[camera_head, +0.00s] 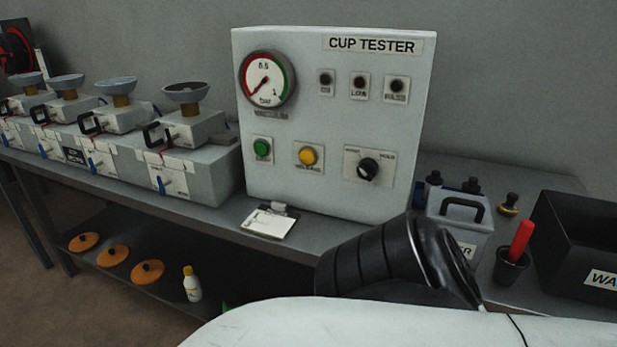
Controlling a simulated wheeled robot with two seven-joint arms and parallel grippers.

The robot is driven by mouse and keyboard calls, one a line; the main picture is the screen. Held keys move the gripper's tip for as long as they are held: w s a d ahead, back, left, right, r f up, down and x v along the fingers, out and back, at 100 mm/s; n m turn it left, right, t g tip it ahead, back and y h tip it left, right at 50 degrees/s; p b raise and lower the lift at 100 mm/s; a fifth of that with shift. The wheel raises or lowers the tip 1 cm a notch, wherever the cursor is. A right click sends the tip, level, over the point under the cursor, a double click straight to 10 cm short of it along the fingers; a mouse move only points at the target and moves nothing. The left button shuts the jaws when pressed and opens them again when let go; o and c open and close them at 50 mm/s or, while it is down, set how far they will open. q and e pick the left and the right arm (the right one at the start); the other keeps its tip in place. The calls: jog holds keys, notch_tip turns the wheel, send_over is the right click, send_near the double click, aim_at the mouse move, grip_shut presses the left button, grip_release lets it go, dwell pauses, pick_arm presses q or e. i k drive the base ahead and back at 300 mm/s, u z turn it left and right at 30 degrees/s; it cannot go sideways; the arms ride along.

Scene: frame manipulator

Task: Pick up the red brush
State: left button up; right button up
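The red brush (520,242) stands at the right of the bench, handle up and leaning slightly to the right. Its lower end is hidden inside a small black cup (509,270). Neither of my grippers shows in this view, so their distance to the brush and their state cannot be seen.
A large white cup tester box (330,205) stands on the grey bench. A grey case with a black handle (462,211) is left of the brush, and a black bin (578,225) is close on its right. A black ribbed part (375,260) rises in front of the bench.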

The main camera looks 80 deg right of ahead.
aim_at(524, 230)
jog(key=z, duration=2.05)
